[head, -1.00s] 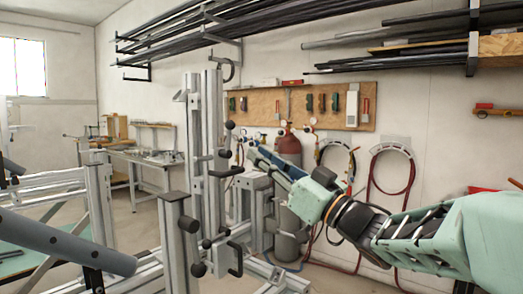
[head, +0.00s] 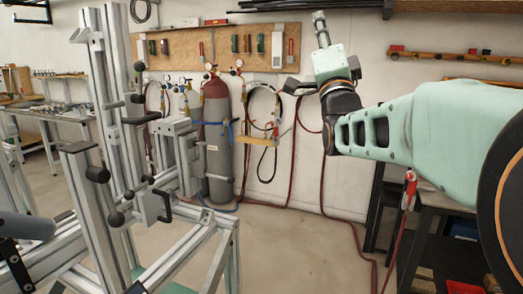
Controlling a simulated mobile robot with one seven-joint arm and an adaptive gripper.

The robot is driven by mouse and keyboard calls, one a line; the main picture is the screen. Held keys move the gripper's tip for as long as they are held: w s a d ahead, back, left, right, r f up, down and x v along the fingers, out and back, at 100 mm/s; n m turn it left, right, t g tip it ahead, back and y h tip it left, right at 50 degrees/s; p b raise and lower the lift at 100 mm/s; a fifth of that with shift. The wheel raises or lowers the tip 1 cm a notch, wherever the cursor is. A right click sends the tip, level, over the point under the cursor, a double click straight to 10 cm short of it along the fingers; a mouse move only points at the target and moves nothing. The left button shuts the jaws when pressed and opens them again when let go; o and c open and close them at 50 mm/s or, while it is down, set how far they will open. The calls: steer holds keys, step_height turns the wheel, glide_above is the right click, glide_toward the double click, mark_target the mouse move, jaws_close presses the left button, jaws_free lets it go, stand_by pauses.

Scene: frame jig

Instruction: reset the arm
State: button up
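My arm reaches in from the right edge in the head view, with mint-green links and a dark wrist. My gripper (head: 319,18) is at the upper middle, pointing up in front of the wall. It is small and seen at an angle, so I cannot tell whether its fingers are open or shut. I see no object in it. It is clear of the metal frame jig (head: 92,180), which stands at the left with its upright posts, dark clamps and handles.
Gas cylinders (head: 218,145) stand by the wall behind the jig. A tool board (head: 215,47) and coiled hoses (head: 262,110) hang there. A workbench (head: 420,195) stands below my arm at the right. The floor (head: 300,250) in the middle is bare apart from red hoses.

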steer(key=s+d+m+g+h, duration=0.2)
steer(key=d+m+g+h, duration=0.2)
steer(key=d+m+h, duration=0.65)
steer(key=s+d+m+g+h, duration=0.2)
steer(key=d+m+g+h, duration=0.4)
steer(key=d+m, duration=0.7)
steer(key=s+a+f+n+y, duration=0.2)
steer(key=a+f+n+y, duration=0.55)
steer(key=f+n, duration=0.35)
steer(key=s+a+f+n+y, duration=0.2)
steer(key=a+f+n+y, duration=0.5)
steer(key=a+f+n, duration=0.3)
steer(key=s+a+f+n+g, duration=0.3)
steer(key=s+f+n+g, duration=0.3)
steer(key=s+f, duration=0.6)
steer(key=s+a+f+n+g, duration=0.2)
steer(key=s+f+n+g, duration=0.2)
steer(key=s+f+n, duration=0.65)
step_height(320, 180, up, 23)
steer(key=s+m+p, duration=0.1)
steer(key=s+p, duration=0.1)
steer(key=p, duration=2.2)
steer(key=shift+m+g+y, duration=0.3)
steer(key=shift+g, duration=0.1)
